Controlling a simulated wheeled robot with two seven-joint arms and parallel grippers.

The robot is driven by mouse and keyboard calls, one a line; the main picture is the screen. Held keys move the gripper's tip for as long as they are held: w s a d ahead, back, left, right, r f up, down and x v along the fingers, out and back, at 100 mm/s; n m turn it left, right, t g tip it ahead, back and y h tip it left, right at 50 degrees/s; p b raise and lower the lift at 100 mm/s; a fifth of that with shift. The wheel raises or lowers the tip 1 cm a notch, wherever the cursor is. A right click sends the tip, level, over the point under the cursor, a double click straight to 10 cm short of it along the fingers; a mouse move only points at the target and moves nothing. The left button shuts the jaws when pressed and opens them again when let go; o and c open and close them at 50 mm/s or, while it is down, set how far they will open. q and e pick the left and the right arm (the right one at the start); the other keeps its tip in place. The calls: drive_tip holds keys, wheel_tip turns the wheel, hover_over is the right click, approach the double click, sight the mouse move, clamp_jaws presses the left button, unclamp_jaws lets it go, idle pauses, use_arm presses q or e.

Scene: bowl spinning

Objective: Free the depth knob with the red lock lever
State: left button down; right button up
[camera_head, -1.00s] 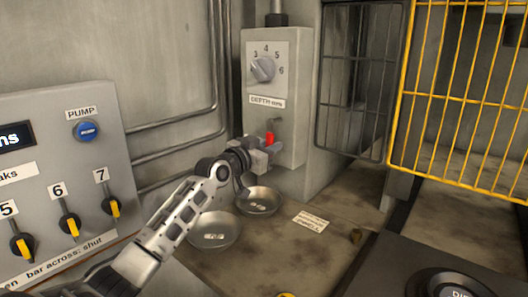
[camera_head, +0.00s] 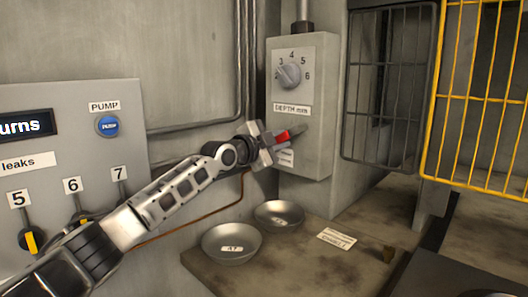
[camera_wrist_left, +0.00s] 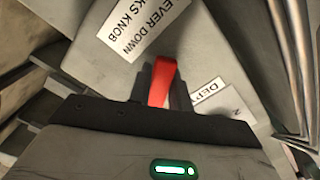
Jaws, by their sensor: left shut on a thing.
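The grey depth knob (camera_head: 289,75) sits on a numbered dial on the upper front of a grey wall box (camera_head: 318,160). The red lock lever (camera_head: 282,136) is below the DEPTH mm label. My left gripper (camera_head: 268,143) is shut on the red lever, reaching in from the left. The lever's red end shows at the gripper in the left wrist view (camera_wrist_left: 162,82), in front of a label whose visible words read "EVER DOWN" and "KS KNOB". The gripper hides part of the lever and the box's lower left. My right gripper is not in view.
Two metal bowls (camera_head: 232,243) (camera_head: 279,214) stand on the worktop below. A panel with a blue PUMP button (camera_head: 108,126) and yellow-black knobs is at left. A dark mesh gate (camera_head: 388,85) and yellow cage (camera_head: 480,100) stand right of the box.

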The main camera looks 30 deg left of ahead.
sight(285, 124)
use_arm(q)
drive_tip(key=shift+a+r+m, duration=0.25)
drive_tip(key=shift+r+m, duration=0.25)
drive_tip(key=shift+m, duration=0.4)
drive_tip(key=shift+w+a+r+m, duration=0.15)
drive_tip(key=shift+r+m, duration=0.35)
drive_tip(key=shift+m, duration=0.4)
drive_tip(key=shift+r+m, duration=0.5)
drive_tip(key=shift+m, duration=0.4)
drive_tip(key=shift+r+m, duration=0.25)
drive_tip(key=shift+m, duration=0.25)
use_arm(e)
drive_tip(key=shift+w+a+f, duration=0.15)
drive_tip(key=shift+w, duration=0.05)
use_arm(q)
drive_tip(key=shift+r, duration=0.1)
drive_tip(key=c, duration=1.3)
unclamp_jaws()
